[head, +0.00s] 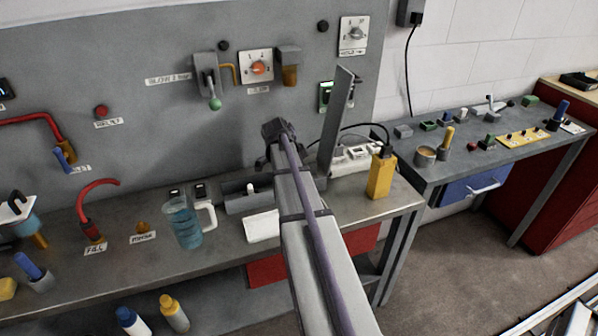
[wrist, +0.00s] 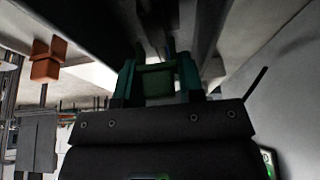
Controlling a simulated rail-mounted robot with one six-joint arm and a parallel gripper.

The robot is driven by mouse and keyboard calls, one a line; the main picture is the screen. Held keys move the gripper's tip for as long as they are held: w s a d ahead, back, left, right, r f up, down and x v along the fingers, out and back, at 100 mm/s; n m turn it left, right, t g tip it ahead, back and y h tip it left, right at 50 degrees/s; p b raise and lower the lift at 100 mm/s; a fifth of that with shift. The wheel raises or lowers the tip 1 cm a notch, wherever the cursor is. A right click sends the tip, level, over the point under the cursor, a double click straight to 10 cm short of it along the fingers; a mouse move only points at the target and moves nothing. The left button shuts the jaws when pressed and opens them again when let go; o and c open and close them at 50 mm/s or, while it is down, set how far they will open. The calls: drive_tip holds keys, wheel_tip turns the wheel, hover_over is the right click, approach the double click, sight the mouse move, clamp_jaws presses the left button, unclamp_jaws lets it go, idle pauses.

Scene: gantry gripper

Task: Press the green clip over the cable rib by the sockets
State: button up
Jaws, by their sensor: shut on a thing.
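My gripper (wrist: 158,72) is shut on the green clip (wrist: 158,86), which shows as a dark green piece between the teal fingers in the wrist view. In the head view my arm hides the fingers and the clip. I cannot make out the cable rib, nor whether the clip touches anything.
A jug of blue liquid (head: 184,224) and a grey tray (head: 246,198) stand on the bench left of my arm. Wall valves and an orange knob (head: 259,68) are above. A second bench (head: 462,165) with small parts is at right.

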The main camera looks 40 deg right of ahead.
drive_tip(key=shift+f, duration=0.1)
drive_tip(key=shift+f+b, duration=0.35)
drive_tip(key=shift+b, duration=0.1)
drive_tip(key=shift+f+b, duration=1.15)
drive_tip(key=o, duration=0.9)
drive_tip(key=shift+o, duration=0.2)
drive_tip(key=p+v, duration=1)
drive_tip(key=v, duration=0.1)
